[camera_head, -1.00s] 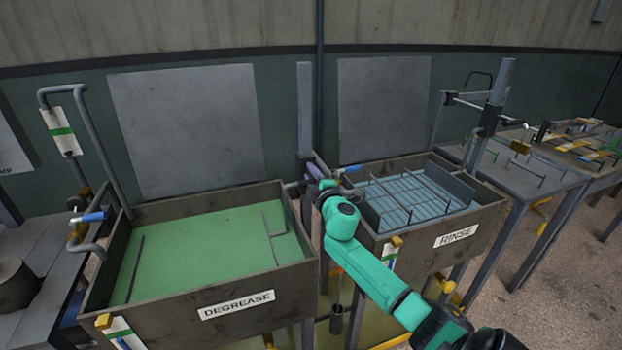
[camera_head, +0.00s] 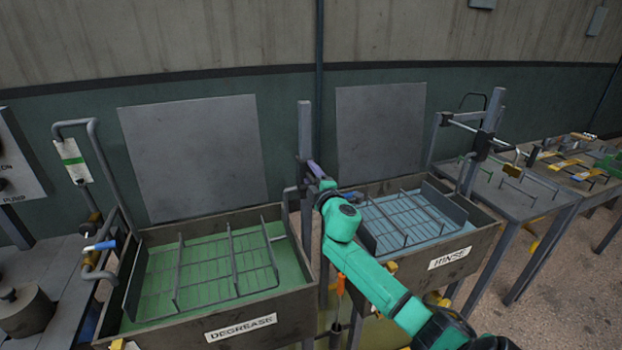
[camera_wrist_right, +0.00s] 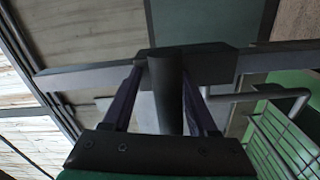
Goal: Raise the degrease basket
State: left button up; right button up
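The degrease basket (camera_head: 230,262), a grey wire rack with upright bars, shows above the green liquid in the tank labelled DEGREASE (camera_head: 290,300). My right gripper (camera_head: 315,170) is at the post between the two tanks, mostly hidden by its own wrist. In the right wrist view, its purple fingers (camera_wrist_right: 165,95) lie on both sides of a dark round handle (camera_wrist_right: 168,85), and their tips appear to press on it. The handle joins a dark block on a grey bar. The basket also shows at the lower right of the wrist view (camera_wrist_right: 285,140). My left gripper is out of view.
The RINSE tank (camera_head: 480,245) stands to the right with its own rack (camera_head: 405,222) in blue liquid. A grey post (camera_head: 305,130) rises behind my right gripper. A bent pipe (camera_head: 100,160) stands left of the degrease tank. Tables with parts (camera_head: 530,185) are farther right.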

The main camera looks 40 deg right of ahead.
jog(key=shift+s+a+f, duration=0.1)
jog(key=shift+s+f, duration=0.05)
jog(key=shift+f, duration=0.1)
jog(key=shift+s+a+f, duration=0.1)
jog(key=shift+s, duration=0.2)
jog(key=b+v, duration=0.2)
jog(key=v, duration=1.1)
jog(key=shift+s+a+r+b, duration=0.15)
jog(key=shift+s+r+b, duration=0.15)
jog(key=shift+b, duration=0.05)
